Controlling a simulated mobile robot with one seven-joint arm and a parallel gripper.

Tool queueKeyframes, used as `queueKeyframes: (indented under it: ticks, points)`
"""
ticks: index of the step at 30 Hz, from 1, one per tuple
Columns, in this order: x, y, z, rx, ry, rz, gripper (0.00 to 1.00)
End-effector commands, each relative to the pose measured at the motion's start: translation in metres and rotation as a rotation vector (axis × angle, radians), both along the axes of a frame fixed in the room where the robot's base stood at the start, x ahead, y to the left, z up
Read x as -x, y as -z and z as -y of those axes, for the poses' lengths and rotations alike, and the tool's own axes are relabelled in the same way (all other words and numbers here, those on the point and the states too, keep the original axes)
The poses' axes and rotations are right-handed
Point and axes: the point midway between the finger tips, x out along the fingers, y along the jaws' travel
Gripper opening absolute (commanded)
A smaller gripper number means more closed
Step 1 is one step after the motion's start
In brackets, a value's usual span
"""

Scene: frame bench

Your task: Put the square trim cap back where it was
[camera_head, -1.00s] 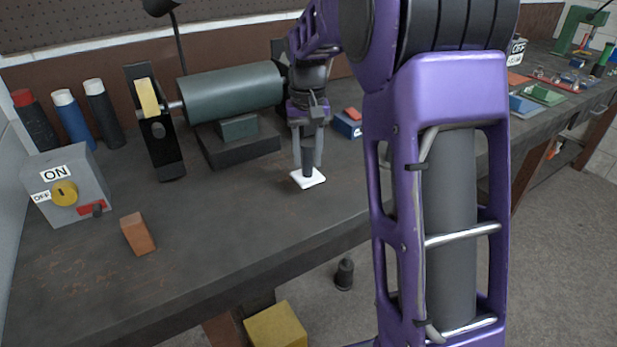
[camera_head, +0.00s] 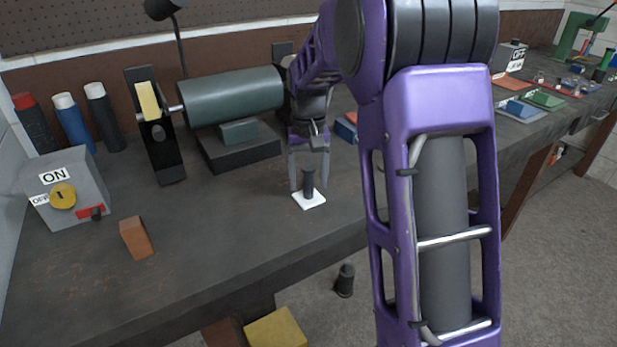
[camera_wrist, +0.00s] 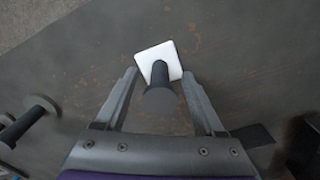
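The square trim cap is a flat white square plate (camera_head: 309,201) with a dark upright handle (camera_head: 308,181). It lies on the dark workbench near the front edge, in front of the grinder. My gripper (camera_head: 309,172) points down over it, with one finger on each side of the handle and visible gaps between. In the wrist view my gripper (camera_wrist: 161,76) is open, and the cap's white plate (camera_wrist: 168,55) shows beyond the handle's round dark top (camera_wrist: 160,98). The handle stands between the fingers and is not gripped.
The grinder (camera_head: 235,95) stands behind the cap. An orange block (camera_head: 137,238) and a switch box (camera_head: 70,188) are to the left. A blue-and-red block (camera_head: 345,128) lies behind and right of my gripper. The bench between the orange block and the cap is clear.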

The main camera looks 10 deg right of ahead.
Motion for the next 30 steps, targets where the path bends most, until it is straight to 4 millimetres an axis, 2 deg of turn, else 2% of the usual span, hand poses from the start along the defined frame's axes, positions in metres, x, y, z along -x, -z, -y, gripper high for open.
queueKeyframes:
  ticks: [6, 10, 21, 27, 30]
  points:
    - [0.0, -0.002, 0.0, 0.0, 0.0, 0.001, 0.71]
    - [-0.001, -0.014, 0.0, 0.0, 0.0, 0.003, 0.71]
    - [-0.001, -0.09, 0.0, 0.001, 0.0, 0.004, 0.71]
    - [0.0, -0.117, 0.0, 0.0, 0.0, 0.002, 0.71]
    - [0.0, -0.122, 0.0, 0.0, 0.0, 0.001, 0.71]
